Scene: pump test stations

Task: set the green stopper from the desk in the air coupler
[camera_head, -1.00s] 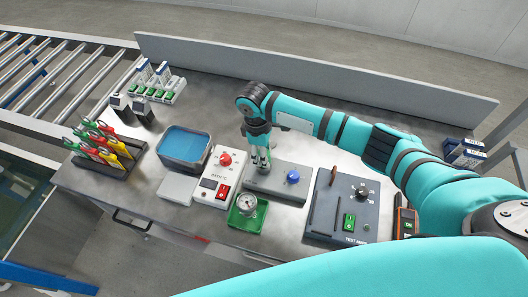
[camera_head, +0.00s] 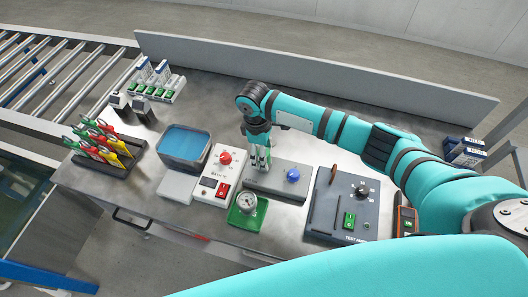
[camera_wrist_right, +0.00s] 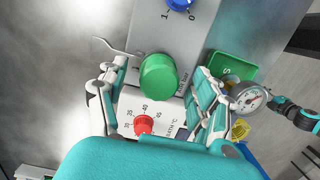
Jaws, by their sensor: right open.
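The green stopper (camera_wrist_right: 160,77) stands on the grey unit (camera_wrist_right: 158,35), at the end away from its blue knob (camera_wrist_right: 180,3). It covers whatever is under it, so the air coupler itself is hidden and I cannot tell how deep the stopper sits. My right gripper (camera_wrist_right: 160,88) is open, its fingers spread on either side of the stopper with visible gaps. In the head view my right gripper (camera_head: 261,166) points down over the left end of the grey unit (camera_head: 283,187); the stopper is hard to make out there. My left gripper is not in view.
A white unit with a red knob (camera_head: 225,157) stands close on the left. A green tray (camera_head: 235,218) with a gauge (camera_head: 247,201) lies in front. A blue bin (camera_head: 184,146), a tool rack (camera_head: 125,165) and a dark test unit (camera_head: 345,205) stand around.

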